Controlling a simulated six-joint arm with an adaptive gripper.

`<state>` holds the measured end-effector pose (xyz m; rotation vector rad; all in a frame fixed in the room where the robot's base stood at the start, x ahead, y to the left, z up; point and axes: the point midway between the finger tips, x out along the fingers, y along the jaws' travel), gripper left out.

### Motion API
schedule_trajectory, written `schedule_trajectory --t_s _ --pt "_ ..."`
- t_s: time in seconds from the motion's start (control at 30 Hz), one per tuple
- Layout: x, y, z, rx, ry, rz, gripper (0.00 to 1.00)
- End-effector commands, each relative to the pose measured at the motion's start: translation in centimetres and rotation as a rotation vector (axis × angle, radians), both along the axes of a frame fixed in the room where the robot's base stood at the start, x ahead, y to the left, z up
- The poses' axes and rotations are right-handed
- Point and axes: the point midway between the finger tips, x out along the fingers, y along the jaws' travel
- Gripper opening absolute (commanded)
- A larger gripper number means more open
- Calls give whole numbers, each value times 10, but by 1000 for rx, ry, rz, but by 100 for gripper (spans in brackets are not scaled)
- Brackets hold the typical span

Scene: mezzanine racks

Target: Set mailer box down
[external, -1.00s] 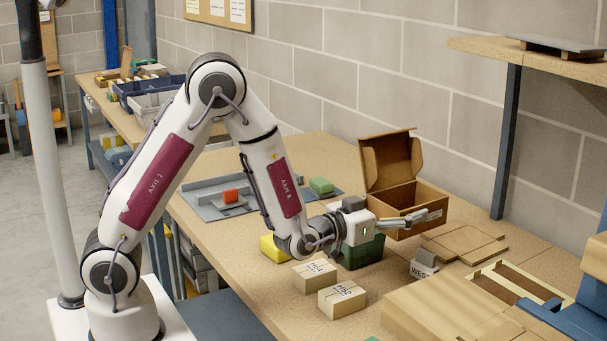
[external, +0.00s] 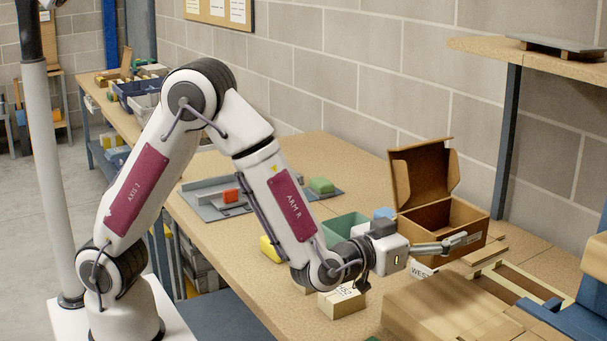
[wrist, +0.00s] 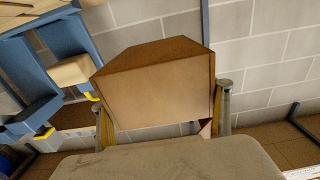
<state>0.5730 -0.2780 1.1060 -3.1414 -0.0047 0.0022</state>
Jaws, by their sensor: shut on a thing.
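The mailer box (external: 425,175) is brown cardboard with its lid standing open. It is at the right of the bench in the external view. My gripper (external: 460,241) is shut on its near side wall. In the wrist view, the brown box (wrist: 160,92) sits between the two fingers of my gripper (wrist: 164,105) and fills the middle. The box looks upright in the external view. Its underside is hidden, so I cannot tell whether it touches what is below.
A flat tan frame (external: 520,285) and large cardboard pieces (external: 440,305) lie right of and before the box. A block (external: 342,301) stands below my arm, and a teal bin (external: 345,227) behind it. A shelf post (external: 507,140) rises close behind the box.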

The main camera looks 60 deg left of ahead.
Motion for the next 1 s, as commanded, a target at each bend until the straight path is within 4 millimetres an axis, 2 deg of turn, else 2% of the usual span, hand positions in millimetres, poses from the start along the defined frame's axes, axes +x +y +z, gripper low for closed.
schedule_trajectory --t_s 0.17,0.63,0.77,1.0 --pt "-5 -9 1 1 0 -3 53" --pt "-5 -9 -2 1 0 -2 53" --pt "-5 -9 -10 2 0 -2 53" --pt "-5 -9 -37 3 1 -3 53"
